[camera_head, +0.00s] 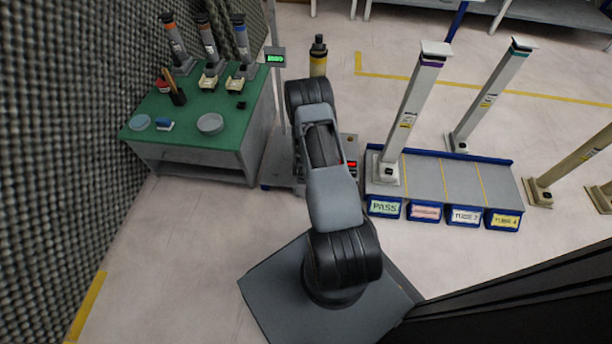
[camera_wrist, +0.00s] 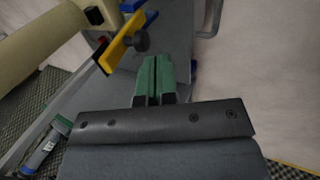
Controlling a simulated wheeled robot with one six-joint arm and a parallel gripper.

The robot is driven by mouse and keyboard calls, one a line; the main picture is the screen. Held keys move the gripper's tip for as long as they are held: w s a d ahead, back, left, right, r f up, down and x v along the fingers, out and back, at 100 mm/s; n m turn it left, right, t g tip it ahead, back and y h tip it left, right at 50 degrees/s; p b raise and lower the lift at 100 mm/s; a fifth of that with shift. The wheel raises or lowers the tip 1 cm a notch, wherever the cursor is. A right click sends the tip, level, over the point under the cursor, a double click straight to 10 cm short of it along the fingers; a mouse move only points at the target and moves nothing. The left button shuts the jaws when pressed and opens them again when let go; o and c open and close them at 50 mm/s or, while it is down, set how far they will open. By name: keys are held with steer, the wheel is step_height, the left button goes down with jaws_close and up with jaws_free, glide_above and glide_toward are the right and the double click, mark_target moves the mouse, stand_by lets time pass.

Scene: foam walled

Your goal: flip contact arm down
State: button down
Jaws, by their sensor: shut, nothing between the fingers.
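The contact arm (camera_wrist: 117,50) looks like a flat yellow bar with a dark round knob (camera_wrist: 141,40). In the wrist view it stands at a slant, upper left of my gripper. A thick cream tube (camera_wrist: 40,32) lies to its left. My gripper (camera_wrist: 153,62) shows two green fingers closed together with nothing between them. Its tips appear just below the knob; I cannot tell whether they touch it. In the head view, my own arm hides the gripper and contact arm. A yellow and black post top (camera_head: 318,62) shows behind my arm.
A green-topped bench (camera_head: 205,130) with several upright tools stands at left, by a dark foam wall (camera_head: 60,150). A grey rack (camera_head: 440,180) with tall posts and labelled bins stands at right. A small green display (camera_head: 275,58) is on a pole. Floor is clear at lower left.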

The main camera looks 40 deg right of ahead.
steer(key=shift+w+d+f+b, duration=0.3)
steer(key=shift+w+d+b, duration=0.15)
steer(key=shift+w+d, duration=0.45)
steer(key=shift+w+d+f+b, duration=0.3)
steer(key=shift+w+d+b, duration=0.1)
steer(key=shift+w+d, duration=0.45)
steer(key=shift+r, duration=0.15)
